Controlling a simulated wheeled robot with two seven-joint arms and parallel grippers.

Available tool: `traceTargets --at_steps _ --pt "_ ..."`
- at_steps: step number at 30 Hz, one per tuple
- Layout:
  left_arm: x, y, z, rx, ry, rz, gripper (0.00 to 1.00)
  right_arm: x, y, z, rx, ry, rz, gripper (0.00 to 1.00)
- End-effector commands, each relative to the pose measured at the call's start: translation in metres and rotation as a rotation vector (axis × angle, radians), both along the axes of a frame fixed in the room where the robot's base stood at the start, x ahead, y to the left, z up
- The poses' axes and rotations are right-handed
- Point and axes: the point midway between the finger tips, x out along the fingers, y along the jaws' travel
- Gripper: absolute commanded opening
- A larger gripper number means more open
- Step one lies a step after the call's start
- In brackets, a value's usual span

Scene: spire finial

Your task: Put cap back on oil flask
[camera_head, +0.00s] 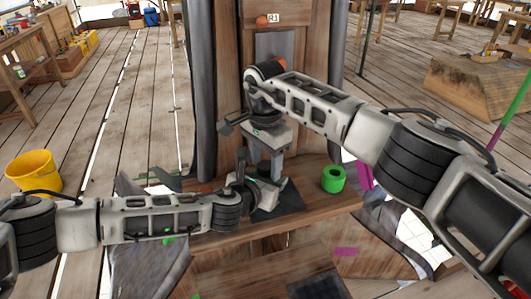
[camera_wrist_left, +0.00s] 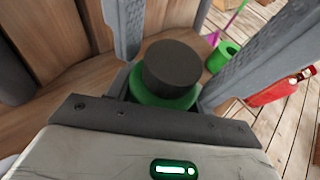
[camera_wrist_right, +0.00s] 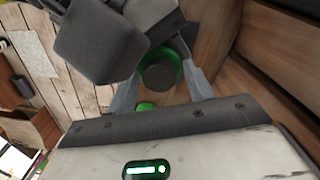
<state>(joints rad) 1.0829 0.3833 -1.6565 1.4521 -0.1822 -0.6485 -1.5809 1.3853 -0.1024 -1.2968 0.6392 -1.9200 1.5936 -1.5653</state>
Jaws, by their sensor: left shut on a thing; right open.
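The oil flask has a green body (camera_wrist_left: 160,98), topped in the left wrist view by a dark round part (camera_wrist_left: 172,68) that looks like its cap. My left gripper (camera_head: 266,192) is shut on the flask, with a finger on each side. In the right wrist view the dark top (camera_wrist_right: 159,76) lies between my right fingers, with green around it. My right gripper (camera_head: 267,168) is open and points down just above the flask. I cannot tell whether its fingers touch the top. The grippers hide most of the flask in the head view.
A green ring-shaped piece with a dark centre (camera_head: 333,178) stands on the wooden ledge (camera_head: 310,208), right of the grippers. A wooden post (camera_head: 227,100) rises behind. A yellow bucket (camera_head: 34,172) stands at left. A red container (camera_wrist_left: 282,86) shows in the left wrist view.

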Motion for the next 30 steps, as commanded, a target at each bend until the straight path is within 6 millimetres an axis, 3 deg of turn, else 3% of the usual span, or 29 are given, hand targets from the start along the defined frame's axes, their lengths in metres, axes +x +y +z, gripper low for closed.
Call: traceTargets --at_steps 6,11,12,16,23,30 --pt "0.0002 -0.0001 0.0006 0.000 -0.001 0.000 0.00 -0.0001 0.0001 -0.0003 0.000 0.000 0.000 0.52" --pt "0.0002 -0.0002 0.0006 0.000 -0.001 0.000 0.00 -0.0001 0.0001 -0.0002 0.000 0.000 0.000 0.10" --pt "0.0001 -0.0003 0.0006 0.000 -0.001 0.000 0.00 -0.0001 0.0001 -0.0001 0.000 0.000 0.000 0.07" --pt "-0.0001 -0.0004 0.0006 -0.001 -0.001 -0.001 0.00 0.0001 0.0001 0.0000 0.000 0.000 -0.032 0.07" --pt "-0.0002 -0.0008 0.0006 0.000 -0.001 -0.002 0.00 0.0001 -0.0002 0.0000 0.001 -0.002 -0.278 0.07" --pt "-0.0005 -0.0010 0.0005 -0.001 -0.001 -0.003 0.00 0.0001 0.0000 0.0000 0.003 -0.002 -0.297 0.07"
